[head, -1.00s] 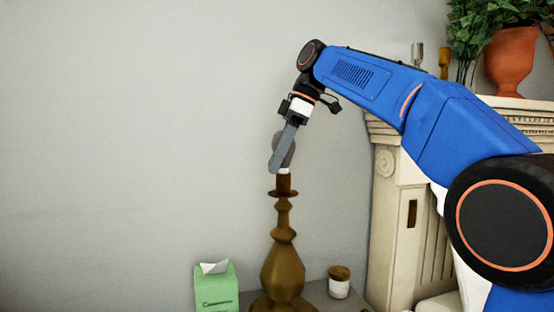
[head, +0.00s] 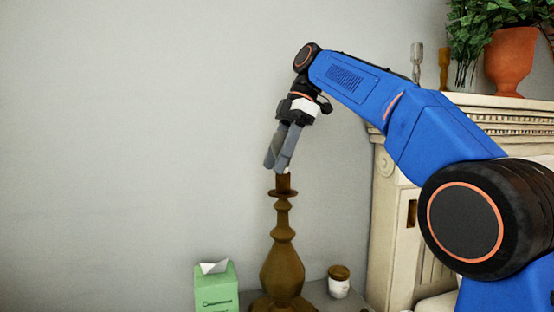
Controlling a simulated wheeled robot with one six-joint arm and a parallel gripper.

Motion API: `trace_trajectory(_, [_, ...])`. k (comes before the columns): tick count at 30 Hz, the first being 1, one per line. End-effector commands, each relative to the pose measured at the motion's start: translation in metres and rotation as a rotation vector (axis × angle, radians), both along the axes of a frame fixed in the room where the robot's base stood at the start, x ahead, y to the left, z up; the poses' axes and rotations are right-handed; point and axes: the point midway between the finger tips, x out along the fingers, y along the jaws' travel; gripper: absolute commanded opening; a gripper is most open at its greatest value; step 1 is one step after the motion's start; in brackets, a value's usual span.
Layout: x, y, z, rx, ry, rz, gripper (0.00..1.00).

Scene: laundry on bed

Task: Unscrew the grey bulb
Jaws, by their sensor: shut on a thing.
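The grey bulb (head: 280,151) is at the top of a brown lamp base (head: 283,263), mostly hidden behind my gripper's fingers. A small pale part of it shows just above the brown socket (head: 284,184). My gripper (head: 278,168) points down at the lamp top, with its two grey fingers shut on the bulb. The lamp stands upright. Whether the bulb still sits in the socket cannot be told for sure.
A green tissue box (head: 216,288) stands left of the lamp, and a small white jar with a brown lid (head: 339,283) stands right of it. A mantelpiece (head: 400,150) with a potted plant (head: 509,62) is at the right. The wall at left is clear.

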Motion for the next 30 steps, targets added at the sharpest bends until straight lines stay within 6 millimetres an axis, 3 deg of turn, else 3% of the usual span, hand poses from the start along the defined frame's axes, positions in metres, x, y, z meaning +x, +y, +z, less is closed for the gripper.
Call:
trace_trajectory(3, [0.0002, -0.0001, -0.0001, 0.000, 0.000, -0.001, 0.57])
trace_trajectory(12, [-0.0003, -0.0002, 0.0001, -0.001, 0.000, -0.024, 0.57])
trace_trajectory(30, [0.0053, 0.0013, 0.0004, -0.001, 0.000, -0.465, 0.57])
